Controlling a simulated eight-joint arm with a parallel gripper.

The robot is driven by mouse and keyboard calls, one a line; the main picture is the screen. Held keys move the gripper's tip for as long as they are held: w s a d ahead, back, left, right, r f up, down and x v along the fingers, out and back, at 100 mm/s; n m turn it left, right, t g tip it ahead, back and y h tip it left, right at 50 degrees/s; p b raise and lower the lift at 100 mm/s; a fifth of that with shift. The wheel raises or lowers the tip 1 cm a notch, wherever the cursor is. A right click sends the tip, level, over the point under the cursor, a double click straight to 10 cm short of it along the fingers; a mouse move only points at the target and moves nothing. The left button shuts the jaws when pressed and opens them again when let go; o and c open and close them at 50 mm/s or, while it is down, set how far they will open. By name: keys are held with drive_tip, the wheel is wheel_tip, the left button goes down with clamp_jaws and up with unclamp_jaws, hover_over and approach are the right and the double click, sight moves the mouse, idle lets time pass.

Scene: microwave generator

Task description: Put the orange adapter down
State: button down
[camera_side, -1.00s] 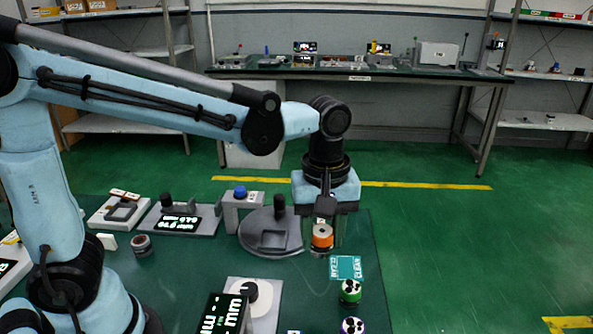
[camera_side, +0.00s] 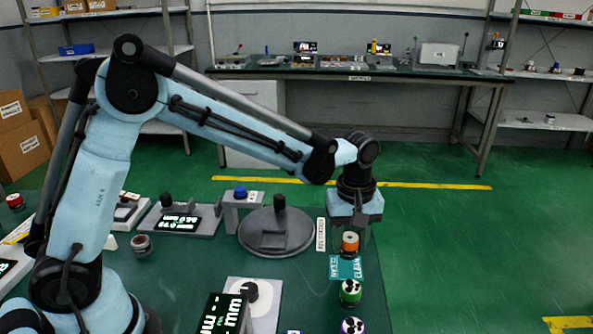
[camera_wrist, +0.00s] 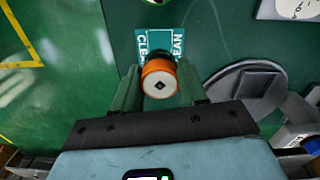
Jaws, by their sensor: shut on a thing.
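The orange adapter (camera_side: 350,243) is a short cylinder with an orange band and a pale top. It also shows in the wrist view (camera_wrist: 159,80), between the two green fingers of my gripper (camera_wrist: 158,88). My gripper (camera_side: 350,240) is shut on the adapter in the side view. The adapter is upright at the teal mat marked CLEAN (camera_side: 345,268), which also shows in the wrist view (camera_wrist: 180,45). I cannot tell whether its underside touches the mat.
A green-banded cylinder (camera_side: 350,292) and a purple-banded one (camera_side: 352,326) stand in front of the mat. A grey round plate with a post (camera_side: 276,232) lies to the left. A small labelled strip (camera_side: 321,234) stands beside the plate. The table's right edge is close.

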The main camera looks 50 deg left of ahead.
sight(348, 253)
drive_tip(key=shift+w+a+f, duration=0.2)
drive_tip(key=shift+f, duration=2)
drive_tip(key=shift+f, duration=0.15)
drive_tip(key=c, duration=0.6)
unclamp_jaws()
